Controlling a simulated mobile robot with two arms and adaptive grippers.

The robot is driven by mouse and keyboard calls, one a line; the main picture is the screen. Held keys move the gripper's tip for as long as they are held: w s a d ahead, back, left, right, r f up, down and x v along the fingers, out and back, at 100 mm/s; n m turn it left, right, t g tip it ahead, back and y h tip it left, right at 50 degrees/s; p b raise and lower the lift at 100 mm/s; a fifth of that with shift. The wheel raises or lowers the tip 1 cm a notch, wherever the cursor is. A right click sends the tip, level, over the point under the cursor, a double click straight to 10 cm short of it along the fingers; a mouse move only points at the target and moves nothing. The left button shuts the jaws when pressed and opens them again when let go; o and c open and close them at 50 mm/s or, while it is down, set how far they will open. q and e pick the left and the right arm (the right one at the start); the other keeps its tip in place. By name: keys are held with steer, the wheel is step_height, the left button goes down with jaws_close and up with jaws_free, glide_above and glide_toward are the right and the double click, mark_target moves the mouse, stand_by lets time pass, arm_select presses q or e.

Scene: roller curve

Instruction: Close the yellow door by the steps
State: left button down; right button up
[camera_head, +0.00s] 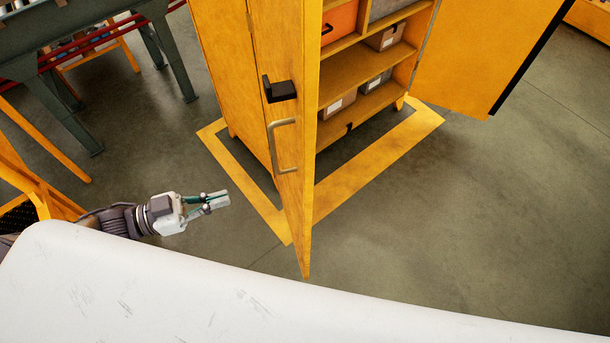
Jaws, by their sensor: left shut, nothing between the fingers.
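A yellow cabinet (213,75) stands ahead with both its doors swung open. Its near yellow door (285,198) points toward me and shows nearly edge-on; its left face carries a black latch (280,91) and a metal bar handle (283,146). The other yellow door (483,45) is swung out to the right. My left gripper (226,199) is shut and empty, to the left of the near door and below its handle in the picture, apart from it. My right gripper is not in view.
Cabinet shelves (368,65) hold several boxes. A yellow floor marking (378,158) surrounds the cabinet. Yellow steps or a frame (37,187) stand at left, behind my left arm. A green-legged conveyor frame (88,40) is at upper left. Grey floor (460,220) at right is clear.

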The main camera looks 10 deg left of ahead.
arm_select(q)
steer(key=d+r, duration=0.1)
steer(key=r, duration=0.1)
steer(key=p, duration=0.3)
glide_toward(301, 180)
steer(key=shift+g+h, duration=0.3)
steer(key=shift+h, duration=0.1)
steer(key=x, duration=0.6)
steer(key=shift+w+a+f, duration=0.1)
steer(key=shift+w, duration=0.2)
steer(key=shift+w+d+f+p, duration=0.2)
steer(key=shift+w+d+p, duration=0.15)
steer(key=shift+d, duration=0.25)
